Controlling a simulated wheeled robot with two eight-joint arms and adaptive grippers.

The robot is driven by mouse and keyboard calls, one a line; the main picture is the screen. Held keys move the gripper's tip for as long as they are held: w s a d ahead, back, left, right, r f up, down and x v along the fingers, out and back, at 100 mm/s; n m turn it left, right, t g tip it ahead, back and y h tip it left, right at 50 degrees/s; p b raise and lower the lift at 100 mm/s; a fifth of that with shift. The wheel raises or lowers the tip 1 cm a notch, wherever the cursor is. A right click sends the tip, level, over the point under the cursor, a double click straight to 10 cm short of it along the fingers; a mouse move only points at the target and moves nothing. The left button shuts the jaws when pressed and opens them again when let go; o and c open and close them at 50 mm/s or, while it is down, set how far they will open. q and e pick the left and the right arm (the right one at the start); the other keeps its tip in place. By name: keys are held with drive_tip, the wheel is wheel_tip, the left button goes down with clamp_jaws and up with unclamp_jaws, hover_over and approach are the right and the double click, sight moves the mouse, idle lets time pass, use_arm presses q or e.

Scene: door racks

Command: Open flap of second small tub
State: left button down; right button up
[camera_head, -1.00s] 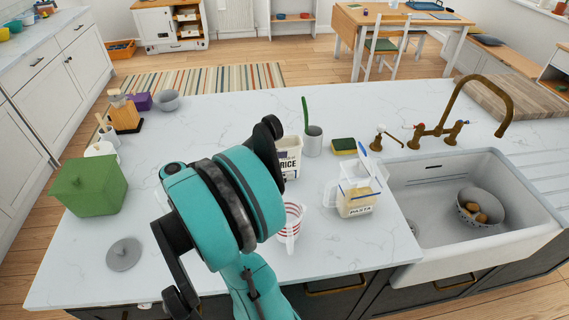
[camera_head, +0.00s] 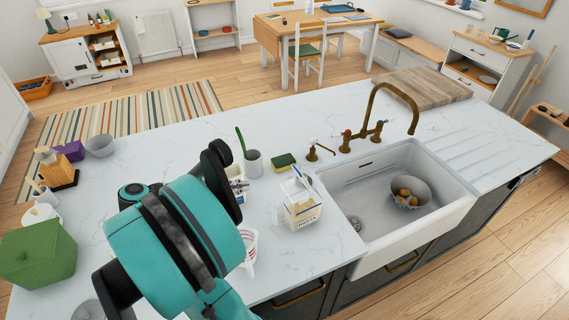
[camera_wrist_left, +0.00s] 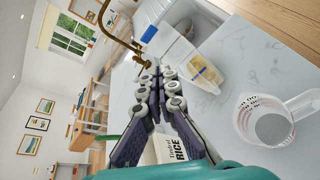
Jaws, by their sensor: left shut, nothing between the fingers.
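A clear small tub labelled PASTA (camera_head: 302,214) stands on the worktop left of the sink; its blue-edged flap (camera_head: 300,180) looks raised. The tub also shows in the wrist view (camera_wrist_left: 206,74), with the blue flap edge (camera_wrist_left: 149,33). A white tub labelled RICE (camera_head: 238,188) stands further left, partly behind my left arm; its label (camera_wrist_left: 178,148) shows beside my fingers in the wrist view. Its flap is hidden. My left gripper (camera_wrist_left: 158,78) is shut and empty, close to the rice tub and apart from the pasta tub. My right gripper is out of view.
A red-marked measuring jug (camera_head: 249,250) stands in front of the tubs. A grey pot with a green brush (camera_head: 252,163) and a sponge (camera_head: 283,161) are behind. The sink (camera_head: 345,195) with brass tap (camera_head: 377,118) is right. A green box (camera_head: 38,255) is far left.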

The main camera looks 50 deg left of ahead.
use_arm(q)
drive_tip(key=n+p, duration=0.1)
drive_tip(key=n, duration=0.4)
drive_tip(key=n+g, duration=0.1)
drive_tip(key=n, duration=0.2)
approach(297, 172)
wheel_tip(297, 172, down, 5)
drive_tip(key=w, duration=0.3)
drive_tip(key=w+r, duration=0.1)
drive_tip(key=shift+w+d+r, duration=0.15)
drive_tip(key=shift+w, duration=0.25)
drive_tip(key=shift+w+r, duration=0.2)
drive_tip(key=shift+w, duration=0.3)
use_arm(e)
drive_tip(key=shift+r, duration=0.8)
